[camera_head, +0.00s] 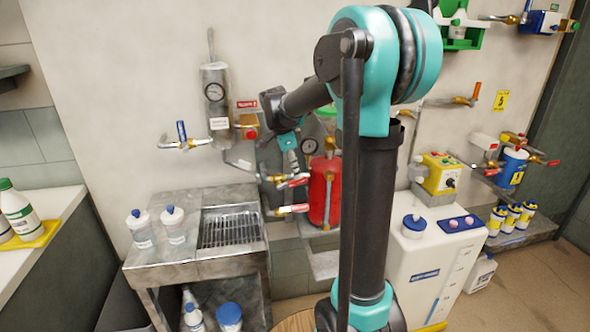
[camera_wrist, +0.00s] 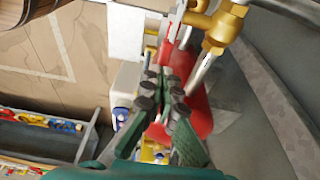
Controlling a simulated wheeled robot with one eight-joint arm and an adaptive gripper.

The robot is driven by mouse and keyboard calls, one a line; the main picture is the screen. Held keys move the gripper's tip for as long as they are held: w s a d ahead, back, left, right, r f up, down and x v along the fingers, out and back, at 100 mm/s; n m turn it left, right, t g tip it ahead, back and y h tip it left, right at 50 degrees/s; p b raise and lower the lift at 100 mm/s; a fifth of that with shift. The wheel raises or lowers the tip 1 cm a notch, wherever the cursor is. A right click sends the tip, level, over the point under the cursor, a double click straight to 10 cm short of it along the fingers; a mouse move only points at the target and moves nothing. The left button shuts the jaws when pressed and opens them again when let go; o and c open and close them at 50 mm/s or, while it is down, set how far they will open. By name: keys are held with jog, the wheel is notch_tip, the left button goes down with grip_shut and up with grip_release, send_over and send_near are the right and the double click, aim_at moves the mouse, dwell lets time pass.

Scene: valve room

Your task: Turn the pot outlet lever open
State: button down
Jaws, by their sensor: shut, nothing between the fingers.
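The red pot (camera_head: 325,190) stands behind and left of my arm in the head view, partly hidden by it. Two valves with red-and-white handles sit at its left: an upper lever (camera_head: 293,182) and a lower lever (camera_head: 292,209). I cannot tell which one is the pot outlet lever. My gripper (camera_head: 291,160) is shut and empty, pointing down just above the upper lever. In the wrist view my gripper (camera_wrist: 163,92) is in front of the red pot (camera_wrist: 200,108), with a brass valve (camera_wrist: 222,32) and its metal stem to the right. Contact cannot be told.
A metal sink bench (camera_head: 170,262) with white bottles stands at left. A gauge cylinder (camera_head: 215,95) and a blue-handled tap (camera_head: 183,140) are on the wall. A white tank (camera_head: 425,265) and a yellow box (camera_head: 440,172) stand right of my arm.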

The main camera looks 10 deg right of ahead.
jog(key=shift+d+f, duration=0.2)
jog(key=shift+d, duration=0.05)
jog(key=shift+d+f+y, duration=0.3)
jog(key=shift+y, duration=0.1)
jog(key=shift+d+f, duration=0.15)
jog(key=shift+f, duration=0.25)
jog(key=shift+r, duration=0.15)
